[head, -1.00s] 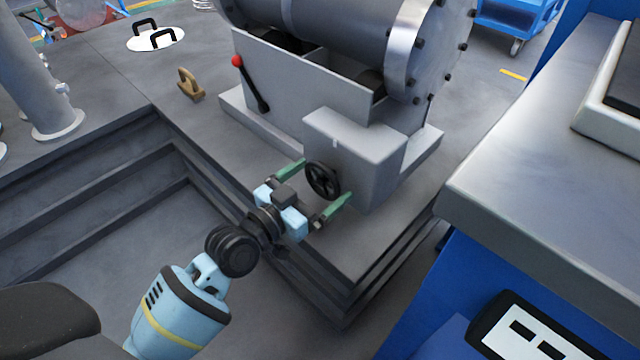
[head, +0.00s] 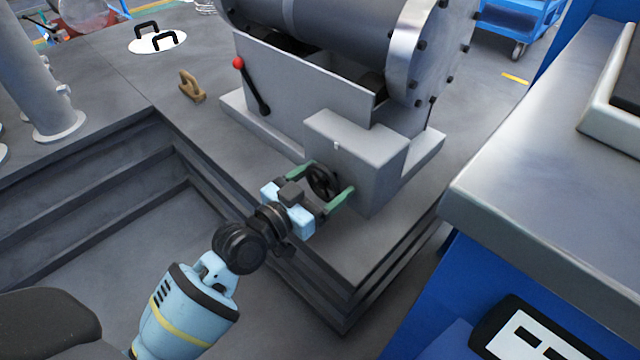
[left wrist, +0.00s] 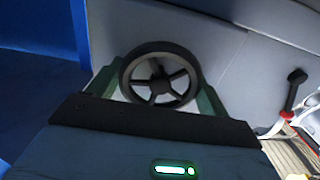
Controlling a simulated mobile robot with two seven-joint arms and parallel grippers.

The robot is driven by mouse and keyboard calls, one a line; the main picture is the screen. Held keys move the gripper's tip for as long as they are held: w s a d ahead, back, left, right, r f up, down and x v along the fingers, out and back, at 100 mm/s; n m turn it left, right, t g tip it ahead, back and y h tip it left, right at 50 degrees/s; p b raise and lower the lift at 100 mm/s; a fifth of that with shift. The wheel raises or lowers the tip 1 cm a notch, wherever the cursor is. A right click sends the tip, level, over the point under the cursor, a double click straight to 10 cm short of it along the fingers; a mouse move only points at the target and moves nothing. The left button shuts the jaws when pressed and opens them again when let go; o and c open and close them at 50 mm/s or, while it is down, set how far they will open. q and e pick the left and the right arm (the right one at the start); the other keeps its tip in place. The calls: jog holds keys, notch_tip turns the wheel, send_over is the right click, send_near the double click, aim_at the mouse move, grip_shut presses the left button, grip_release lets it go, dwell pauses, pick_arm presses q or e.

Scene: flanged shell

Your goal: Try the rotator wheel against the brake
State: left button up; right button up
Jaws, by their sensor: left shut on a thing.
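The rotator wheel (head: 322,181) is a black spoked handwheel on the front of a grey box (head: 352,146) at the foot of the cradle. It also shows in the left wrist view (left wrist: 160,92), upright between the green fingers. My left gripper (head: 329,183) is shut on the wheel, one finger at each side of its rim. A lever with a red knob (head: 252,86), perhaps the brake, stands tilted on the cradle's side; it also shows in the left wrist view (left wrist: 295,92). The flanged shell (head: 412,50) lies on the cradle above. My right gripper is not in view.
A stepped grey platform (head: 200,130) carries the cradle, its edge dropping away under my left arm. A tan padlock-like object (head: 190,88) lies left of the lever. A blue bench with a grey top (head: 550,170) stands close at the right.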

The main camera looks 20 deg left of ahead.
pick_arm(q)
jog(key=shift+c, duration=0.5)
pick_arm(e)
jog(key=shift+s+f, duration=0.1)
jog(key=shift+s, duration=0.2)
pick_arm(q)
jog(key=shift+n+p, duration=0.5)
jog(key=shift+n, duration=0.7)
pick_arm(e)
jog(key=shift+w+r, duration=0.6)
pick_arm(q)
jog(key=shift+m, duration=0.9)
jog(key=shift+m+p, duration=0.3)
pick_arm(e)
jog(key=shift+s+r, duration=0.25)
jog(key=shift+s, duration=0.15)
